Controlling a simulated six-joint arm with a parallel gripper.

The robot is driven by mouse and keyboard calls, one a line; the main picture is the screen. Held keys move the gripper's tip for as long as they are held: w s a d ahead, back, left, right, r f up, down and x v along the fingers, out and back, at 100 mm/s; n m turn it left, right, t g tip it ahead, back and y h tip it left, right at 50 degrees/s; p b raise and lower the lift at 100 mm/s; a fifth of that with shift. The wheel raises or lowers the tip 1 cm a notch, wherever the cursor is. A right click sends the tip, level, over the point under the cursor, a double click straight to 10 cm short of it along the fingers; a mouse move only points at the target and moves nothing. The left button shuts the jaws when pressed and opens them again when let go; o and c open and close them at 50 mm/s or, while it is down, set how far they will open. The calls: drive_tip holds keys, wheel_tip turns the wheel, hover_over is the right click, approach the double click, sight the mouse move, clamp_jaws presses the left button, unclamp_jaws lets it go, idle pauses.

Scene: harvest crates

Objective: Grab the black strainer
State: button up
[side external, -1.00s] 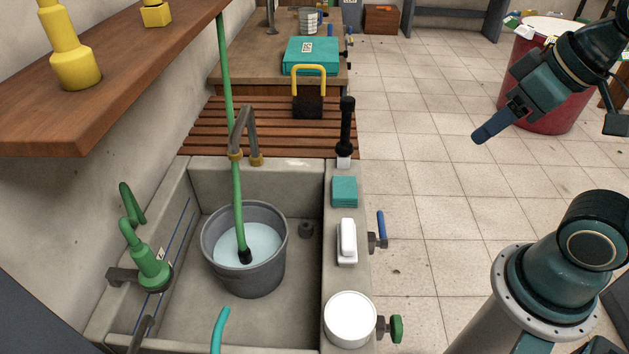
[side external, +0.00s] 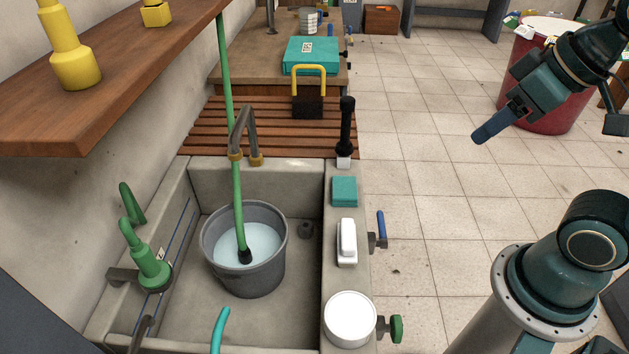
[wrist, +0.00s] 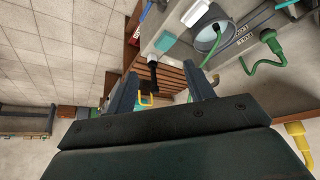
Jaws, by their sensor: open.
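A small dark, round piece (side external: 306,229) lies in the sink, right of the bucket and near the right inner wall; it may be the black strainer, but its details are too small to tell. I cannot make it out in the wrist view. My gripper (side external: 482,136) is over the tiled floor, right of the sink and well apart from it. In the wrist view my gripper (wrist: 161,88) has its two fingers spread with nothing held between them.
A grey bucket (side external: 272,272) of water stands in the concrete sink (side external: 255,179), with a green hose in it. On the right ledge are a black-handled brush (side external: 347,125), a teal sponge (side external: 344,191), a white brush (side external: 347,242) and a white round container (side external: 350,318).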

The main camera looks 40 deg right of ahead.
drive_tip(key=shift+w, duration=0.1)
idle(0.3)
drive_tip(key=w+a+f+n+y, duration=0.1)
drive_tip(key=w+a+f+n, duration=0.3)
drive_tip(key=w, duration=0.6)
drive_tip(key=w+a+f+n+y, duration=0.1)
drive_tip(key=w+a+f, duration=0.35)
drive_tip(key=w, duration=0.55)
drive_tip(key=w+a+f+n+y, duration=0.1)
drive_tip(key=w+a+f+n, duration=0.1)
drive_tip(key=w+a+f, duration=0.45)
drive_tip(key=n+g+y, duration=0.1)
drive_tip(key=n+y, duration=0.1)
approach(245, 247)
drive_tip(key=shift+a+v, duration=0.25)
drive_tip(key=shift+v, duration=1.2)
drive_tip(key=shift+x, duration=4.15)
